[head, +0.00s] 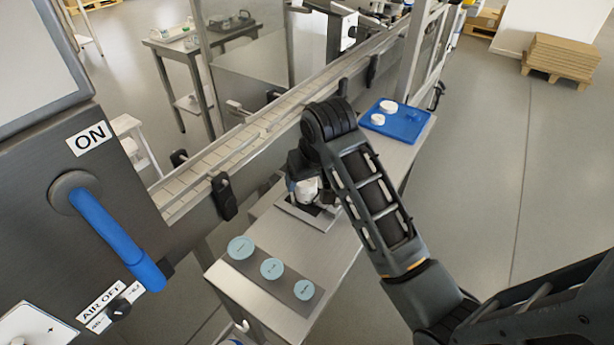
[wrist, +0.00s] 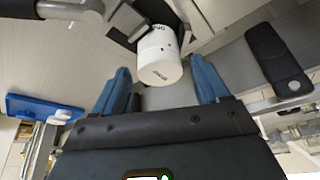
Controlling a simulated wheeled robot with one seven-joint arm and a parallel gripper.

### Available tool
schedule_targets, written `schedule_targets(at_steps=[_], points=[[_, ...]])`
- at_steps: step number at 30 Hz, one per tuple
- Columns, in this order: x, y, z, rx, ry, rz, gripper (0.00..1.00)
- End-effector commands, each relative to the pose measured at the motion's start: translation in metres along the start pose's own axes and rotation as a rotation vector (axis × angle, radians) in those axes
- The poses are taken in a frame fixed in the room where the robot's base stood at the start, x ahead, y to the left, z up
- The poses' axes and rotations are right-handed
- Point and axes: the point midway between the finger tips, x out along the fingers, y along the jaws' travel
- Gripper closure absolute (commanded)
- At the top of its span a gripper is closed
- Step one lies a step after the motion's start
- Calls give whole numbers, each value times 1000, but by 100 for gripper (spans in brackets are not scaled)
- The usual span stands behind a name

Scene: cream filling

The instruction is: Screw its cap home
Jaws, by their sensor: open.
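A white jar (head: 308,189) stands in a fixture on a metal plate (head: 290,206) in the middle of the bench, partly hidden behind my gripper and arm. In the wrist view the white jar (wrist: 160,57) shows small dark print and a smooth round white end towards me; I cannot tell the cap's seam from the body. My gripper (wrist: 162,88) is open, its two blue fingertips to either side of the jar's near end, with visible gaps. In the head view my gripper (head: 302,172) is dark and mostly hidden by the wrist.
A blue tray (head: 412,130) with white round caps (head: 388,106) lies at the bench's far end. A plate with three teal discs (head: 272,268) is at the near end. A conveyor (head: 240,150) runs along the left, and a machine panel with a blue handle (head: 115,235) stands at the near left.

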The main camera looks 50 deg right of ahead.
Motion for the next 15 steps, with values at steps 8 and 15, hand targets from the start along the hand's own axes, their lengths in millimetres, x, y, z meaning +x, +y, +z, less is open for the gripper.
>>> schedule_targets(at_steps=[8,15], points=[[0,0,0,-26,-1,-11,26],[0,3,-1,-267,0,-112,26]])
